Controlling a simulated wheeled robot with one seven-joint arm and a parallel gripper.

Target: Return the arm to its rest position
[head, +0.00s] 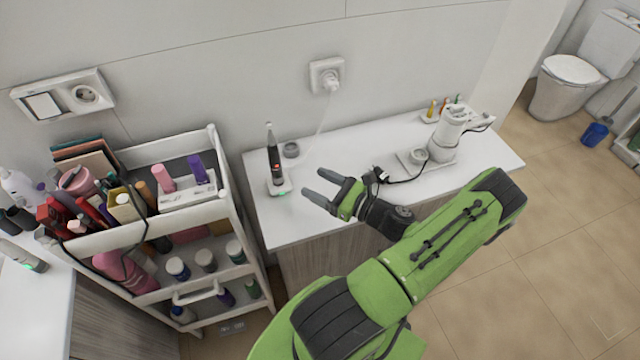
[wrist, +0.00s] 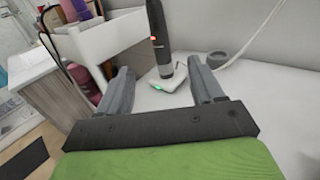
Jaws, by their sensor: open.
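My green arm reaches over the white counter (head: 340,217) from the lower right in the head view. My gripper (head: 314,186) is open and empty above the counter's front left part. In the wrist view its two grey fingers (wrist: 158,88) stand apart with nothing between them. A dark electric toothbrush (head: 273,158) stands upright on its white charging base (head: 279,186), left of the fingertips and apart from them. In the wrist view the toothbrush (wrist: 158,38) and the base (wrist: 168,80) lie beyond the fingers.
A white cart (head: 230,190) full of cosmetics stands left of the counter. A small grey cup (head: 291,149) sits behind the toothbrush. A white device (head: 445,135) with a dark cable stands on the counter behind my forearm. A cord hangs from the wall socket (head: 327,75). Open tiled floor lies to the right.

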